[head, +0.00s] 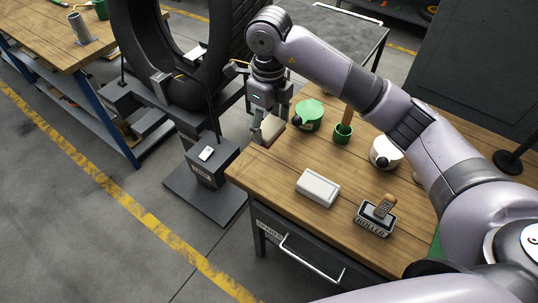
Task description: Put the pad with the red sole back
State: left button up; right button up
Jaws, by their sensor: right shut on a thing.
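My right gripper (263,117) hangs at the far left corner of the wooden bench (270,170), its fingers pointing down. It is shut on a pale beige block (271,129), which looks like the pad. No red sole shows from this angle, and the fingers partly hide the block. I cannot tell whether the block touches the bench top. A white rectangular block (318,187) lies nearer on the bench. My left gripper is not in view.
A green tin (309,113) stands close right of the gripper. A green cup (343,134) with an upright handle and a white pot (384,153) stand further right. A large tyre (181,50) on a dark stand is at the left. The bench's front left is clear.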

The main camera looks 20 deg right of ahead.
jog(key=p, duration=0.2)
send_near(269, 164)
notch_tip(269, 164, down, 5)
jog(key=shift+s+f, duration=0.1)
jog(key=shift+f, duration=0.25)
jog(key=shift+f, duration=0.1)
jog(key=shift+f, duration=0.15)
jog(key=o, duration=1.1)
jog(key=shift+r, duration=0.25)
